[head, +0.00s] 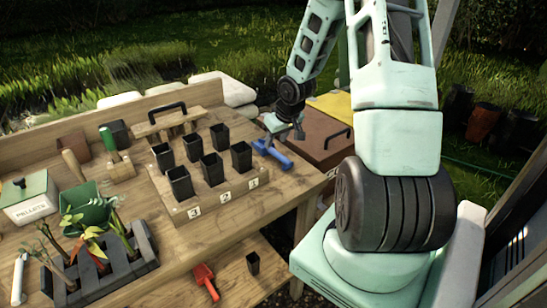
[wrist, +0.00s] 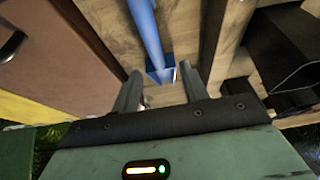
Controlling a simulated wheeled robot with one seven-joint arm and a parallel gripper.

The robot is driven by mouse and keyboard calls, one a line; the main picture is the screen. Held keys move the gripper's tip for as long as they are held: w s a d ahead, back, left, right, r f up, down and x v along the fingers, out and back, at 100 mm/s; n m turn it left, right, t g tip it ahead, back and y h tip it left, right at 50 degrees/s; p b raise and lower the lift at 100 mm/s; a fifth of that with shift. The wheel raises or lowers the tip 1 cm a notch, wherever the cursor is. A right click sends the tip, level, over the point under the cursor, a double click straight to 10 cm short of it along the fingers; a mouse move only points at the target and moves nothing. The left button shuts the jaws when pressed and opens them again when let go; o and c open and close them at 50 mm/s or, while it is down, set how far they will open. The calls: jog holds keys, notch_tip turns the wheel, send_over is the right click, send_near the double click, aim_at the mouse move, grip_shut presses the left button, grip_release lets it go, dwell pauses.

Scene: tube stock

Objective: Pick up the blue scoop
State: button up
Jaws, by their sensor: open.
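The blue scoop (head: 272,154) lies on the wooden bench top near its right end, beside the rack of black pots. In the wrist view the blue scoop (wrist: 147,28) runs down from the top edge to a squarish end between my fingertips in the picture. My gripper (head: 284,131) is above and close to the scoop, pointing down. In the wrist view my gripper (wrist: 160,75) has its two fingers apart, one on each side of the scoop's near end. I cannot tell whether either finger touches it.
Several black pots (head: 212,168) stand in a numbered wooden rack (head: 228,198) left of the scoop. A brown box (head: 316,140) with a dark handle stands to the right, past the bench edge. A green scoop (head: 90,208), a pellets box (head: 28,200) and a seedling tray (head: 140,262) are further left.

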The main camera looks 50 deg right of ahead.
aim_at(274, 150)
jog(key=shift+d+x, duration=0.2)
jog(key=shift+x, duration=2.55)
jog(key=shift+s, duration=0.2)
grip_shut()
